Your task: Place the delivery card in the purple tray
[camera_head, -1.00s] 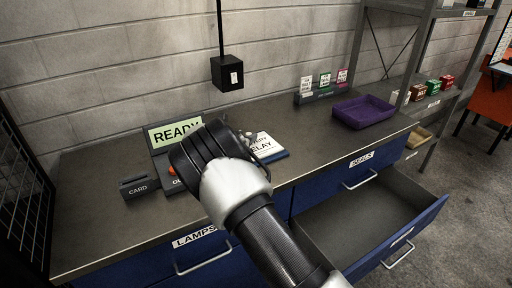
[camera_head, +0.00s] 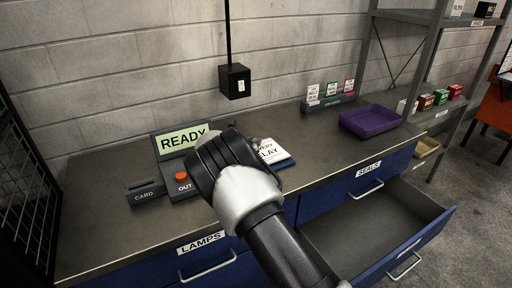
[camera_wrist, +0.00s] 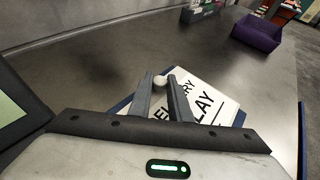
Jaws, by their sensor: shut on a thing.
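My gripper (camera_wrist: 162,84) is shut on a small pale knob (camera_wrist: 160,80) at the card; whether the card is lifted I cannot tell. In the head view my wrist hides the fingers and the card's left part. The empty purple tray (camera_head: 370,121) sits at the counter's right end, apart from my gripper.
The READY box (camera_head: 182,140) with a red button and a CARD slot block (camera_head: 147,192) stand left of my wrist. An open drawer (camera_head: 385,225) juts out at the front right. Counter between card and tray is clear.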

